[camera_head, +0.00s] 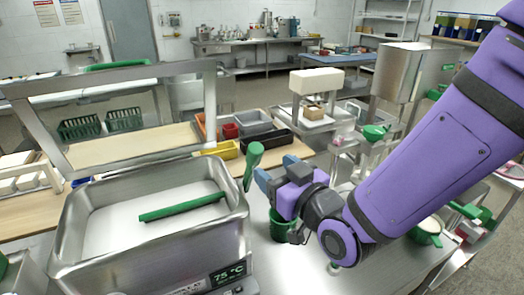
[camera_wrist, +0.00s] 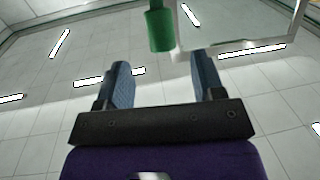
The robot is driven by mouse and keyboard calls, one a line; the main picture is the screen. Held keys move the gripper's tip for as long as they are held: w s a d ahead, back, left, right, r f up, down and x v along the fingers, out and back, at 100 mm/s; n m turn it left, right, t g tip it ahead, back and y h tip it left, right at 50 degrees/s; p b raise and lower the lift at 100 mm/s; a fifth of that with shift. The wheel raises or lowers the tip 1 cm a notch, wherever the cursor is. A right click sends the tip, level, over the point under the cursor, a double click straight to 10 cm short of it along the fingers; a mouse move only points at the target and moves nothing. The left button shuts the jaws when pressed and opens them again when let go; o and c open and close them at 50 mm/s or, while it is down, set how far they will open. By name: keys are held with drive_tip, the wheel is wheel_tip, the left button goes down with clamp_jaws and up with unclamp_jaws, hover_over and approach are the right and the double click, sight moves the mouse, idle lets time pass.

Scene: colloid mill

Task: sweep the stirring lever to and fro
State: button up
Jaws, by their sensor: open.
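A green-handled lever (camera_head: 253,160) stands upright, slightly tilted, at the right rim of a steel basin (camera_head: 150,250). I take it to be the stirring lever. A green bar (camera_head: 183,207) lies slantwise inside the basin. My gripper (camera_head: 274,170) is open, with blue fingers just right of the lever handle. In the wrist view, the green handle (camera_wrist: 160,30) shows beyond the fingertips (camera_wrist: 160,64), roughly in line with the gap. It looks apart from the fingers. The lever's lower end is hard to make out.
A green cup (camera_head: 280,228) stands on the steel top below my gripper. A 75 °C display (camera_head: 228,273) is on the basin's front. A steel frame (camera_head: 205,95) rises behind the basin.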

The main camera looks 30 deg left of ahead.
sight(260, 157)
drive_tip(key=x, duration=0.8)
clamp_jaws()
